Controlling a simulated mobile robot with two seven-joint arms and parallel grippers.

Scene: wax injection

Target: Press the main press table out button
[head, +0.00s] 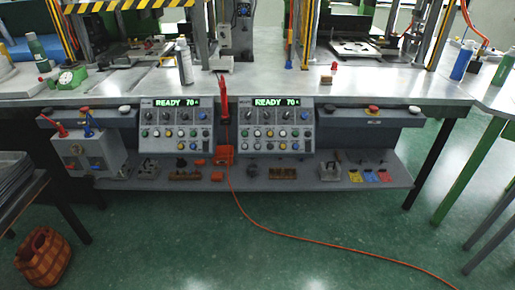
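Two grey control panels stand side by side below the table edge, a left panel (149,128) and a right panel (306,131). Each has a green lit display reading "READY 70" and rows of small knobs and coloured buttons. The left display (177,103) and right display (276,102) are both lit. The button labels are too small to read, so I cannot tell which one is the main press table out button. Neither of my grippers is in view.
A lower shelf (225,182) holds small parts. The green floor in front is mostly clear.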

